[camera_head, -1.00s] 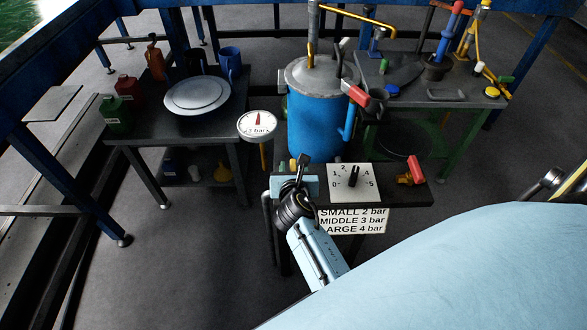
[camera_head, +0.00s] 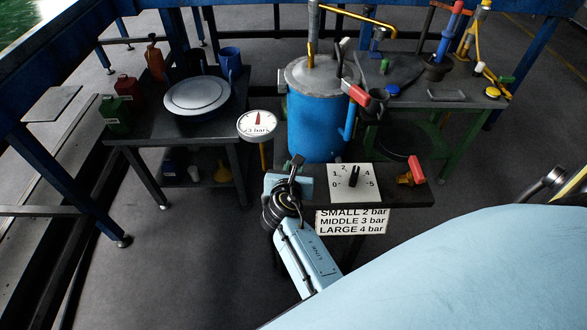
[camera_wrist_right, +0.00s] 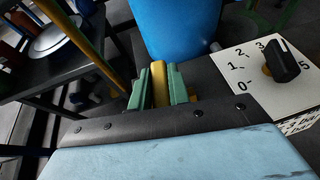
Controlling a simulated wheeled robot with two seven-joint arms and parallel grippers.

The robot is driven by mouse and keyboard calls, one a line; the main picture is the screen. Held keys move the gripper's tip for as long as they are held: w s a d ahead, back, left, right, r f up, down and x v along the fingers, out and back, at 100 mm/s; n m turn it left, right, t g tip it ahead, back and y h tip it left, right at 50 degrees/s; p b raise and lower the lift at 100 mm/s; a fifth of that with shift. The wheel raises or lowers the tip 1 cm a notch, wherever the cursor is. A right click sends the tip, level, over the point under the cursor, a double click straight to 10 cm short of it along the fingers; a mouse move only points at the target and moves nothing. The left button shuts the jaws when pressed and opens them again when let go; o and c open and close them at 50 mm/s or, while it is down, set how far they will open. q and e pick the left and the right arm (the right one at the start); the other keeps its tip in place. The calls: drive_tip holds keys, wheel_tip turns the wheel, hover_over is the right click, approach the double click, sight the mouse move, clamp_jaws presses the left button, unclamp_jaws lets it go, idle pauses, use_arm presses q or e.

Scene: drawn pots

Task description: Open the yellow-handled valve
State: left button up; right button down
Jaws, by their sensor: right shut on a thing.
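The yellow valve handle (camera_wrist_right: 159,84) stands upright between the two green fingers of my right gripper (camera_wrist_right: 158,88) in the right wrist view. The fingers are shut on it from both sides. Its lower part is hidden by the gripper body. In the head view, my right gripper (camera_head: 296,166) is at the left end of the dark front bench, and the wrist hides the handle there. My left gripper is not in view.
Right of my gripper is a white dial plate (camera_head: 342,190) with a black knob (camera_head: 354,175), then a red-handled valve (camera_head: 415,170). A blue tank (camera_head: 316,125) stands behind. A round gauge (camera_head: 257,124) on a yellow post stands to the left. A sign (camera_head: 352,221) hangs in front.

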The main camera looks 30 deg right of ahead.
drive_tip(key=shift+m+g+h, duration=0.7)
drive_tip(key=shift+m, duration=0.2)
drive_tip(key=shift+m+g+h, duration=0.4)
drive_tip(key=shift+m+g, duration=0.1)
drive_tip(key=m+g+h, duration=0.1)
drive_tip(key=m+g, duration=0.1)
drive_tip(key=g, duration=0.1)
drive_tip(key=shift+w+m+h, duration=0.1)
drive_tip(key=shift+m+h, duration=0.2)
drive_tip(key=shift+m, duration=0.1)
drive_tip(key=m+g+h+b, duration=0.1)
drive_tip(key=m+g+b, duration=0.2)
drive_tip(key=m+g, duration=0.2)
drive_tip(key=shift+f+g, duration=0.1)
drive_tip(key=shift+g, duration=0.5)
drive_tip(key=m+g+y+b, duration=0.1)
drive_tip(key=m+g+b, duration=0.3)
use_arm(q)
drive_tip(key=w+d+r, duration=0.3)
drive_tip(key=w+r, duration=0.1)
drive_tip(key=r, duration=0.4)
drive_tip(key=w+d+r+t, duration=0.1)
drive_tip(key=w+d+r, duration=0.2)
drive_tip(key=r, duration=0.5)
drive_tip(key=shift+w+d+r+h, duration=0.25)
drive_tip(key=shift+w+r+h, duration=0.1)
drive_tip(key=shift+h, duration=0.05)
